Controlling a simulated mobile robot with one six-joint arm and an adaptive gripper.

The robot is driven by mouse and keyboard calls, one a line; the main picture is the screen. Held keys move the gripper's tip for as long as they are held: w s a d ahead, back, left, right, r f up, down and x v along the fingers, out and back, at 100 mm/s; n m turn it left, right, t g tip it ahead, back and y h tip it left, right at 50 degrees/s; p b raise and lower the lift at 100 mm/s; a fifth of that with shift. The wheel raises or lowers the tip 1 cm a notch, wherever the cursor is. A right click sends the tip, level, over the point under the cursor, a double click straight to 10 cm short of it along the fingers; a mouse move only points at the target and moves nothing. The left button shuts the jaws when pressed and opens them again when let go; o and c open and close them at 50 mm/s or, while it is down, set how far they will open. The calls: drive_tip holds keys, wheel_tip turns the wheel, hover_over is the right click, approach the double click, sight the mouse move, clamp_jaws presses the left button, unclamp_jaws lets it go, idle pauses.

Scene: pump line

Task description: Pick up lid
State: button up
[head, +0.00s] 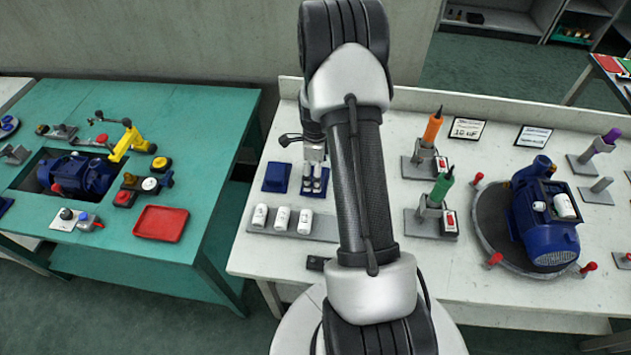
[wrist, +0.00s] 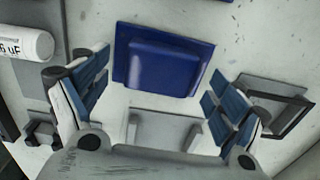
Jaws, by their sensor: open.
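The lid is a square blue piece with a raised middle. In the wrist view the lid (wrist: 163,63) lies flat, ahead of the gap between my fingers. In the head view the lid (head: 277,177) is on the white bench, just left of my gripper (head: 314,182). My gripper is open and empty, with blue-padded fingers pointing down. The fingers are apart from the lid. Their exact height above the bench is hard to tell.
White capacitors (head: 282,218) sit in a grey holder in front of the lid. A grey bracket (wrist: 165,130) lies below my gripper. Green and orange screwdrivers stand to the right, then a blue motor (head: 543,220) on a round plate. A green table (head: 215,110) is at left.

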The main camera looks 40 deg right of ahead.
drive_tip(key=shift+f, duration=0.9)
drive_tip(key=shift+r, duration=0.1)
drive_tip(key=c, duration=1.2)
drive_tip(key=shift+o, duration=0.2)
drive_tip(key=shift+r, duration=0.1)
